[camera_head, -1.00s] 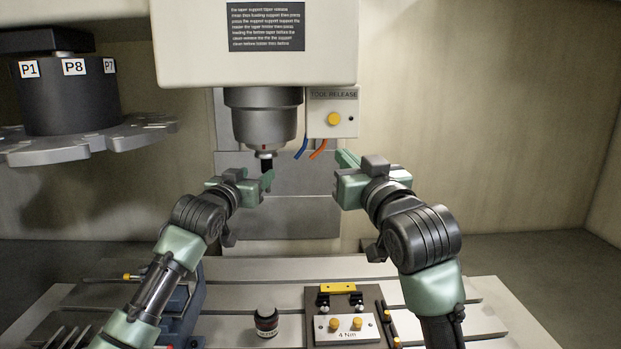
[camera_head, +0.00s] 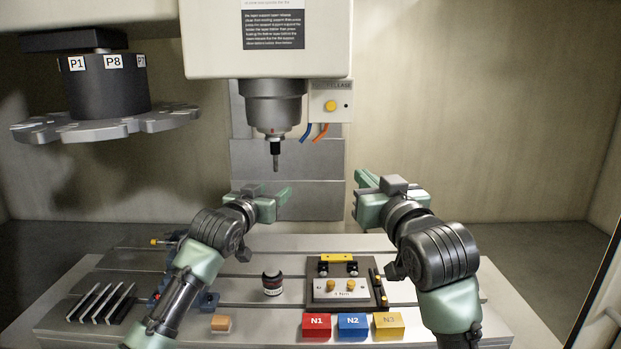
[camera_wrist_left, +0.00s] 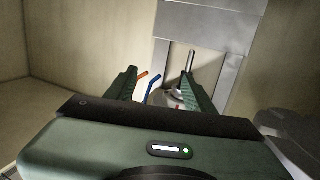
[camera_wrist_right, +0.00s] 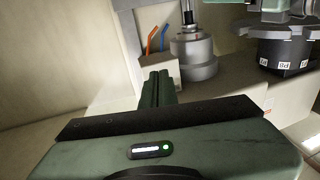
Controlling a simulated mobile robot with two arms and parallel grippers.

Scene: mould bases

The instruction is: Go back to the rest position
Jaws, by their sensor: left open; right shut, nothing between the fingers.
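My left gripper (camera_head: 284,197) is at the middle of the head view, below the machine's spindle (camera_head: 274,100). Its fingers (camera_wrist_left: 160,95) are spread in the left wrist view, with nothing between them. A tool (camera_head: 275,152) hangs from the spindle, above and apart from the left gripper; it also shows in the left wrist view (camera_wrist_left: 190,62). My right gripper (camera_head: 365,181) is right of the left one, below the tool release box (camera_head: 331,101). Its fingers (camera_wrist_right: 158,88) are together and empty in the right wrist view.
A tool carousel (camera_head: 105,125) is at the upper left. On the slotted table (camera_head: 260,322) below stand a dark round jar (camera_head: 272,283), a fixture plate (camera_head: 340,287), red (camera_head: 317,325), blue (camera_head: 352,325) and yellow (camera_head: 389,324) blocks, and a rack (camera_head: 100,303). Orange and blue hoses (camera_head: 321,132) hang below the release box.

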